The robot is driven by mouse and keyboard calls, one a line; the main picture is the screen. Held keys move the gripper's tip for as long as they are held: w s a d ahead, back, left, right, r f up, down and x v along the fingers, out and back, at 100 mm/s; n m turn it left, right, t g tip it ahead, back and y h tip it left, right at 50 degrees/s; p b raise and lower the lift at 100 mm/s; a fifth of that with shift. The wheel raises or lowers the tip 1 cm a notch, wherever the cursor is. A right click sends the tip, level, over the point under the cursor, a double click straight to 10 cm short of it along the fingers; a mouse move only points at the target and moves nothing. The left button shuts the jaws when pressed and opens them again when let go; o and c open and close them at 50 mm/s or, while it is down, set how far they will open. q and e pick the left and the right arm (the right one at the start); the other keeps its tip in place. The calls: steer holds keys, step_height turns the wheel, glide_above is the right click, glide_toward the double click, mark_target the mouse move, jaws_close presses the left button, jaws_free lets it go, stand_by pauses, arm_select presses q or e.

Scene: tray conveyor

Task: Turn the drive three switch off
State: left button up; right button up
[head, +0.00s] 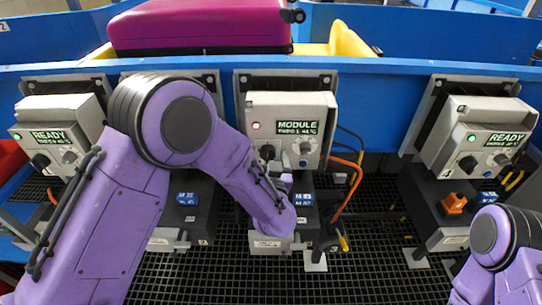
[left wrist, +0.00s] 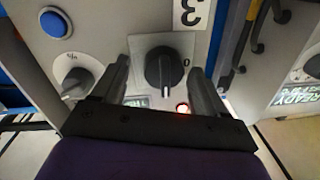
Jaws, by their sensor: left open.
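The drive three box (head: 318,103) has a lit red lamp and a green display reading MODULE. Its black rotary switch (head: 267,152) sits below the lamp. In the left wrist view the black switch (left wrist: 165,70) has its pale pointer line toward the red lamp, with a "0" mark to one side. My left gripper (left wrist: 160,72) is open, with one finger on each side of the switch; whether they touch it I cannot tell. In the head view my left forearm hides the gripper's fingers in part. My right gripper is out of view; only part of the right arm shows.
A grey knob (left wrist: 75,75) and a blue button (left wrist: 55,22) are beside the switch. Similar boxes reading READY stand at left (head: 60,112) and right (head: 480,115). Orange cables (head: 350,190) hang right of drive three. A magenta case (head: 200,25) lies on the conveyor behind.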

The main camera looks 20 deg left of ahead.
arm_select(q)
steer(key=shift+a, duration=0.1)
steer(key=c, duration=1.1)
steer(key=shift+o, duration=0.2)
steer(key=shift+n, duration=0.4)
steer(key=n, duration=0.3)
steer(key=shift+s+a, duration=0.1)
steer(key=n, duration=0.4)
steer(key=shift+a+n+g+h, duration=0.1)
steer(key=shift+n+g+h, duration=0.2)
steer(key=shift+n, duration=0.1)
steer(key=n+b, duration=0.1)
steer(key=n, duration=0.3)
steer(key=shift+a+n+h+b, duration=0.1)
steer(key=shift+n+h+b, duration=0.45)
steer(key=shift+n, duration=1.75)
